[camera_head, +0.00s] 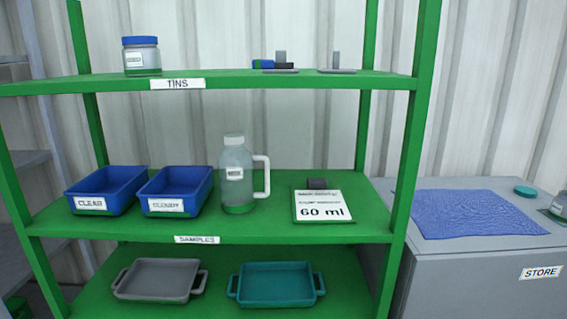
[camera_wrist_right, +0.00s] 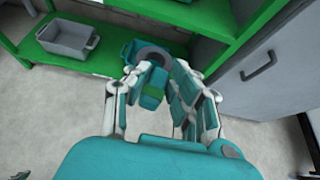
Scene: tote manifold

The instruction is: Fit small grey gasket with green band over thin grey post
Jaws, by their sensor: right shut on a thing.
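In the head view, the thin grey post (camera_head: 336,60) stands upright on a flat grey base on the top shelf, with nothing seen around it. A thicker grey post (camera_head: 281,58) stands to its left, with a dark piece at its foot and a blue piece beside it. In the right wrist view, my right gripper (camera_wrist_right: 160,82) is shut on the small grey gasket (camera_wrist_right: 155,54), whose ring shows at the fingertips. A green patch shows just below the ring, partly hidden by the fingers. Neither gripper shows in the head view.
A blue-lidded jar (camera_head: 142,57) stands left on the top shelf. The middle shelf (camera_head: 270,222) holds two blue bins, a bottle and a 60 ml sign. A grey tray (camera_head: 158,280) and teal tray (camera_head: 276,284) sit below. A grey cabinet (camera_head: 470,265) stands right.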

